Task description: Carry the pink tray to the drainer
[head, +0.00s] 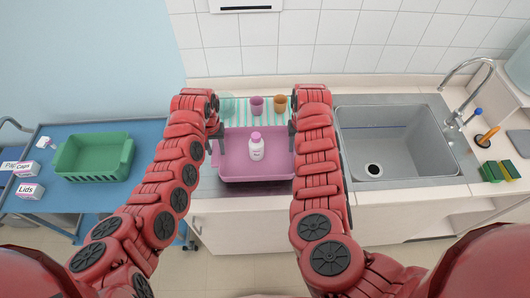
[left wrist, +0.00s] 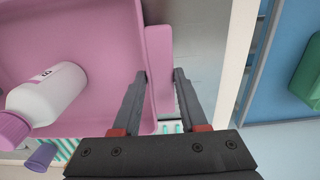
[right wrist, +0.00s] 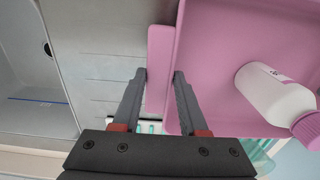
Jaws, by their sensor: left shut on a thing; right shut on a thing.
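The pink tray (head: 232,171) is level in front of me, over the ribbed steel drainer (right wrist: 105,75) left of the sink; I cannot tell whether it touches the steel. My right gripper (head: 293,136) is shut on the right rim, as the right wrist view shows (right wrist: 160,80).
The steel sink (head: 390,150) is to the right. A striped mat (head: 268,119) with several cups lies behind the tray. At left, a blue cart (head: 85,193) bears a green basket (head: 93,170) and small boxes. Sponges (head: 491,173) lie right of the sink.

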